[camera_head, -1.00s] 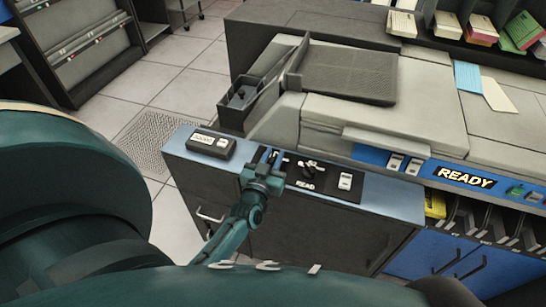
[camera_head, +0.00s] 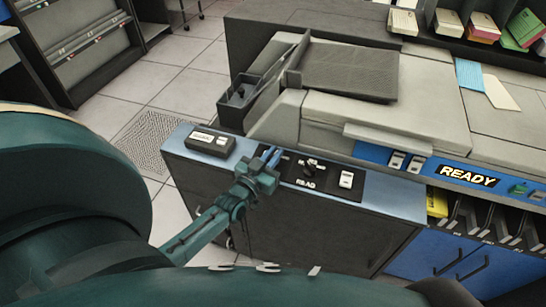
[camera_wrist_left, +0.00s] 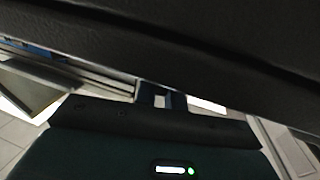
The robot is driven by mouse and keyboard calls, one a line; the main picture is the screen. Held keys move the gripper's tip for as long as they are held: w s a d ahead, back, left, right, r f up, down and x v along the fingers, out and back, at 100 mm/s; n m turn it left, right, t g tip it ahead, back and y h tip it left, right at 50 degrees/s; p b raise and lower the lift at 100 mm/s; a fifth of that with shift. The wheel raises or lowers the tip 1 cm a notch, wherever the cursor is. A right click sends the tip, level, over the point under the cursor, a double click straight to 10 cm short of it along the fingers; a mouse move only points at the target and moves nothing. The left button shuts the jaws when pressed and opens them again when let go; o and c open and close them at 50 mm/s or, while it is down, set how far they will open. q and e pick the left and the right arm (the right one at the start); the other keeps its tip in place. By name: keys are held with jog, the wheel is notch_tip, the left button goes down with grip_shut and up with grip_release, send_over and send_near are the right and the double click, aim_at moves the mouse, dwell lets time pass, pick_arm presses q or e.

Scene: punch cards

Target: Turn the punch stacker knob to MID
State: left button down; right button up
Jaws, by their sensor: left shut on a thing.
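The dark control panel (camera_head: 330,187) lies on the front ledge of the grey machine. A black knob (camera_head: 310,165) with the label READ below it shows at the panel's middle. My left gripper (camera_head: 271,154) is at the panel's left end, to the left of the READ knob. It is shut on the punch stacker knob, which its fingers and wrist hide. The knob's pointer and position marks cannot be read. In the left wrist view the blue fingers (camera_wrist_left: 160,97) show against a dark surface, with no knob visible. My right gripper is not in view.
A small box with a light button (camera_head: 210,141) sits left of my gripper on the ledge. A white rocker switch (camera_head: 347,179) is at the panel's right. The lit READY sign (camera_head: 467,176) is farther right. Open tiled floor (camera_head: 160,70) lies to the left.

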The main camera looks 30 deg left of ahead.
pick_arm(q)
jog(key=m+h, duration=0.1)
jog(key=m+h+b, duration=0.1)
jog(key=h, duration=0.1)
jog(key=shift+a+f, duration=0.1)
jog(key=shift+f, duration=0.1)
jog(key=m+g+h+b, duration=0.1)
jog(key=m+h+b, duration=0.1)
jog(key=h+b, duration=0.1)
jog(key=shift+m+g+h+b, duration=0.3)
jog(key=shift+m+h+b, duration=0.4)
jog(key=shift+h, duration=0.3)
jog(key=shift+r+m+g+h+b, duration=0.1)
jog(key=shift+m+g+h+b, duration=0.2)
jog(key=shift+h+b, duration=0.25)
jog(key=shift+h, duration=0.25)
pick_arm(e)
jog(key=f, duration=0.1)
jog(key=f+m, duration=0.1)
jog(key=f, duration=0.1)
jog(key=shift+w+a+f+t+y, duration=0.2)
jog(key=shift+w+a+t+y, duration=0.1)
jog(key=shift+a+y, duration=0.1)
pick_arm(q)
jog(key=shift+r+m+g, duration=0.1)
jog(key=shift+m+g, duration=0.2)
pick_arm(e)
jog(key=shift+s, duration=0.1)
